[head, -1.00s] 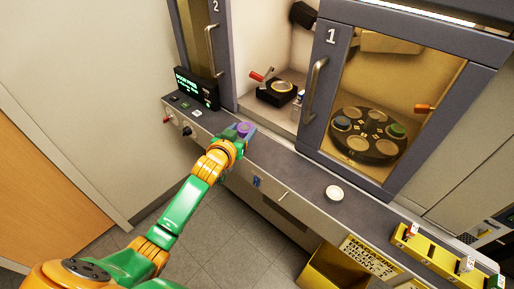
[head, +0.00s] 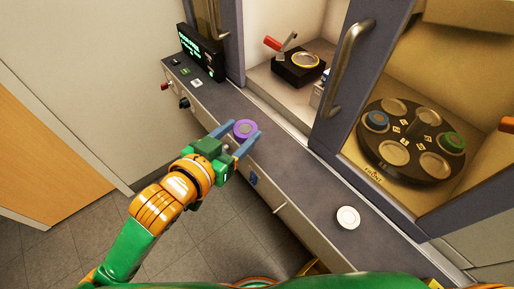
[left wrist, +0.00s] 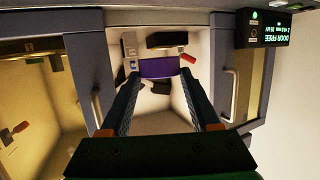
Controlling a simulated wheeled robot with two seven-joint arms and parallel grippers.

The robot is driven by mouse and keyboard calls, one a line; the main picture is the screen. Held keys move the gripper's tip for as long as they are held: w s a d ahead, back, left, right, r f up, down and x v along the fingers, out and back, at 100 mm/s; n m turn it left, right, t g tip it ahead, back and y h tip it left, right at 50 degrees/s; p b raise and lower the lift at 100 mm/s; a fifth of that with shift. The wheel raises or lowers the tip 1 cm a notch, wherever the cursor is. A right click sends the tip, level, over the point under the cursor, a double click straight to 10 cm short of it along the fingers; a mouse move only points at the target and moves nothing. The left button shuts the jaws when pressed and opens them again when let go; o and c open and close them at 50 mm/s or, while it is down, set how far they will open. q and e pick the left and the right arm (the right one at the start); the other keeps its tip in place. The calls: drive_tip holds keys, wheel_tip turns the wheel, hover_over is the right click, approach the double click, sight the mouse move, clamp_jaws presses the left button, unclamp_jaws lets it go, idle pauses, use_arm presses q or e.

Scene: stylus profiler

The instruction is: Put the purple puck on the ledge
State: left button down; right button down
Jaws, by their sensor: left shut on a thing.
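The purple puck (head: 245,129) is between the blue fingertips of my left gripper (head: 243,137), which is shut on it. In the head view it shows over the dark grey ledge (head: 293,180) in front of the cabinet; I cannot tell whether it touches the ledge. In the left wrist view the puck (left wrist: 158,68) appears edge-on as a purple band between the two long fingers (left wrist: 158,80), with the cabinet opening behind it. My right gripper is not in view.
A white puck (head: 348,217) lies farther right on the ledge. A display box (head: 202,52) and buttons are at the left end. Behind stand a black fixture with a red lever (head: 299,68), an upright door handle (head: 347,68) and a round carousel (head: 412,142). The ledge between the pucks is clear.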

sight(243, 127)
use_arm(q)
drive_tip(key=w, duration=0.1)
drive_tip(key=w+f+p, duration=0.1)
drive_tip(key=w+p, duration=0.1)
drive_tip(key=shift+w+d+f, duration=0.15)
drive_tip(key=shift+d+f, duration=0.2)
drive_tip(key=shift+d, duration=0.05)
drive_tip(key=w+f, duration=0.2)
drive_tip(key=w+d+f, duration=0.1)
drive_tip(key=w+f, duration=0.1)
drive_tip(key=w+d+f, duration=0.1)
drive_tip(key=w+f, duration=0.1)
drive_tip(key=shift+w+f+b, duration=0.1)
drive_tip(key=shift+b, duration=0.25)
wheel_tip(243, 127, down, 3)
drive_tip(key=shift+w+r, duration=0.1)
drive_tip(key=shift+w, duration=0.05)
drive_tip(key=shift+f, duration=0.3)
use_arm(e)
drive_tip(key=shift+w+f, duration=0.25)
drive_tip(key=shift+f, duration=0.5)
use_arm(q)
drive_tip(key=shift+f, duration=0.1)
drive_tip(key=shift+f, duration=0.15)
drive_tip(key=shift+c, duration=0.6)
unclamp_jaws()
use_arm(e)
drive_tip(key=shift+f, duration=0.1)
